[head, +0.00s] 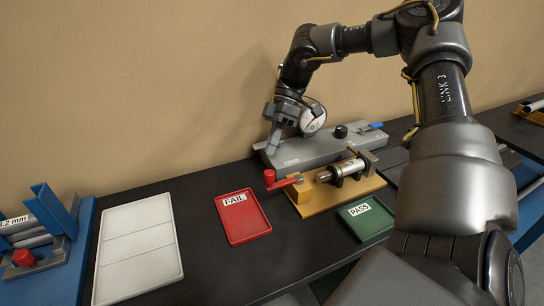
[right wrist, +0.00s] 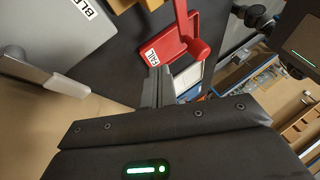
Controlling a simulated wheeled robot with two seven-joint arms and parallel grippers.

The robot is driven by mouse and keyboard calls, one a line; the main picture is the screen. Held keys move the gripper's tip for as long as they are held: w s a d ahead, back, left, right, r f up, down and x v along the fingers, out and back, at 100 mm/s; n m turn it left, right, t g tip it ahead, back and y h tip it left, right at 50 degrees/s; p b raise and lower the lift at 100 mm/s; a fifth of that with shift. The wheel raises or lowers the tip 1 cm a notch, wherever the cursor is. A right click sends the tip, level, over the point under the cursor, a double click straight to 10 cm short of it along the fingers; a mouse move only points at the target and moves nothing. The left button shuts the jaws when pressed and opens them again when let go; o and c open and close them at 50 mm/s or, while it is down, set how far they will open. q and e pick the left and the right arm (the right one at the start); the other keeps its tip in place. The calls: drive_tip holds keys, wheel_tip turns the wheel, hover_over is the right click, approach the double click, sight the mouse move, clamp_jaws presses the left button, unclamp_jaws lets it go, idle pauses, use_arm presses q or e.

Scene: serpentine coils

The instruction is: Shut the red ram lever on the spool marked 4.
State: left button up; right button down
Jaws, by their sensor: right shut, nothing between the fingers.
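The red lever (head: 284,181) with a round red knob sits at the left end of a yellow fixture block (head: 299,196). In the head view it points left, roughly level. A metal cylinder, likely the spool (head: 341,171), lies in the fixture to its right; no number 4 is legible. My right gripper (head: 272,149) is above and behind the lever, pointing down, shut and empty, apart from it. In the right wrist view the shut fingers (right wrist: 158,84) show just below the red lever (right wrist: 183,25). My left gripper is not in view.
The red FAIL tray (head: 263,231), white tray (head: 113,292) and green PASS tray (head: 384,230) lie on the black bench. A blue rack (head: 72,230) stands far left.

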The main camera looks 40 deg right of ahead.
drive_tip(key=s+a, duration=0.1)
drive_tip(key=s+a+f+p, duration=0.1)
drive_tip(key=s+a, duration=0.1)
drive_tip(key=shift+s+a+p, duration=0.1)
drive_tip(key=shift+s+p, duration=0.1)
drive_tip(key=shift+p, duration=0.1)
drive_tip(key=shift+s+a+n+b, duration=0.4)
drive_tip(key=shift+s+b, duration=0.05)
drive_tip(key=shift+b, duration=0.05)
drive_tip(key=shift+d, duration=0.1)
